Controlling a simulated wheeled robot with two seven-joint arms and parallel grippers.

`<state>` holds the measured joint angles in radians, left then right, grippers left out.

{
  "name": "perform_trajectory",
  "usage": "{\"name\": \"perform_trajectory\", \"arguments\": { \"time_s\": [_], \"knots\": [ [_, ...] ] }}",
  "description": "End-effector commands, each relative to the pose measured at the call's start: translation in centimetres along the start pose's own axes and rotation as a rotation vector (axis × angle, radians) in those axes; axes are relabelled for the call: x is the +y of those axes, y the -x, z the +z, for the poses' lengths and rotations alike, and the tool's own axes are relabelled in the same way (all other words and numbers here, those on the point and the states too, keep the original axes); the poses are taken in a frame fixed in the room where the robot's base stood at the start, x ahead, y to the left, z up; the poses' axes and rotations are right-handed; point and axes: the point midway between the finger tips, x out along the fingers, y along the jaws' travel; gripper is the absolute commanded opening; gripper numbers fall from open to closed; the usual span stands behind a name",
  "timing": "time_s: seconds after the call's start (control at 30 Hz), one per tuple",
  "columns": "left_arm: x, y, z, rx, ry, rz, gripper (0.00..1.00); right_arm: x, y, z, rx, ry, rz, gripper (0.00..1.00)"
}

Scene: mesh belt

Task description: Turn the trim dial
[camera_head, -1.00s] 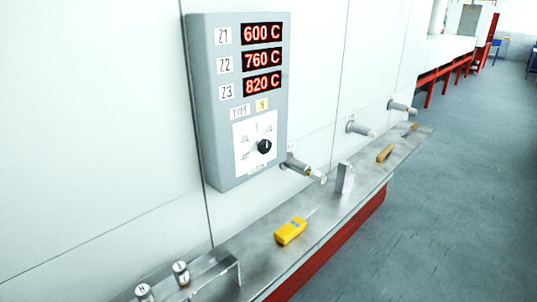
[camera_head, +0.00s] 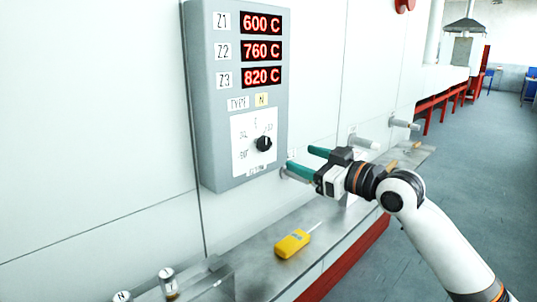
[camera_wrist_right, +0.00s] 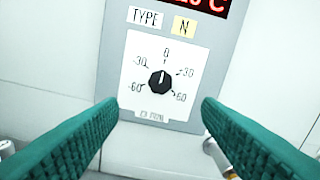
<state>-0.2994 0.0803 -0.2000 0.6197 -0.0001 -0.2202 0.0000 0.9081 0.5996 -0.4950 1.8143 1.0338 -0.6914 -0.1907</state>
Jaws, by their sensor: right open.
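The trim dial is a black knob (camera_head: 264,143) on a white scale plate, low on the grey panel (camera_head: 210,150). The knob also shows in the right wrist view (camera_wrist_right: 160,82), centred between my fingers and beyond them. Its scale there reads -60, -30, 0, 30, 60, and the white mark on the knob points up near 0. My right gripper (camera_head: 302,162) is open and empty, with teal fingers, to the right of the dial and apart from it. The fingers also frame the right wrist view (camera_wrist_right: 160,108). My left gripper is not in view.
Two labelled cylinders (camera_head: 168,283) stand at the lower left. Grey wall ports (camera_head: 363,142) stick out right of the panel, one close behind my right gripper.

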Motion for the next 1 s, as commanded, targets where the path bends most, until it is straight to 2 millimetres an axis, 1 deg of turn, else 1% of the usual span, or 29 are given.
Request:
{"name": "perform_trajectory", "arguments": {
  "time_s": [0.07,0.17,0.4,0.5,0.6,0.7,0.8,1.0],
  "knots": [
    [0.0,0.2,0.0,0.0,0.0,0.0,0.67,0.1,-0.6,0.4,-0.003,0.002,0.004,0.59],
    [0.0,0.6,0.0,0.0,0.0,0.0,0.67,0.1,-2.0,0.5,-0.004,-0.003,0.004,0.59],
    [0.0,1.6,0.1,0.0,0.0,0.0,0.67,0.0,-6.9,0.5,-0.003,-0.004,0.002,0.59],
    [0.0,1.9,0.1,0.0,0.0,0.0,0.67,0.0,-8.7,0.5,-0.003,-0.003,0.002,0.59],
    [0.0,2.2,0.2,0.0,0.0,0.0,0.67,0.0,-10.2,0.4,-0.003,-0.003,0.0,0.59],
    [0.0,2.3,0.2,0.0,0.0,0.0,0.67,0.0,-11.1,0.3,-0.003,-0.001,0.001,0.59],
    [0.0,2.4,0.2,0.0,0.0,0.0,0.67,0.1,-11.7,0.2,-0.003,-0.002,0.001,0.59],
    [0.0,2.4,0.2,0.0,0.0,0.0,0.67,0.0,-11.8,0.2,-0.003,-0.001,0.0,0.59]
  ]
}}
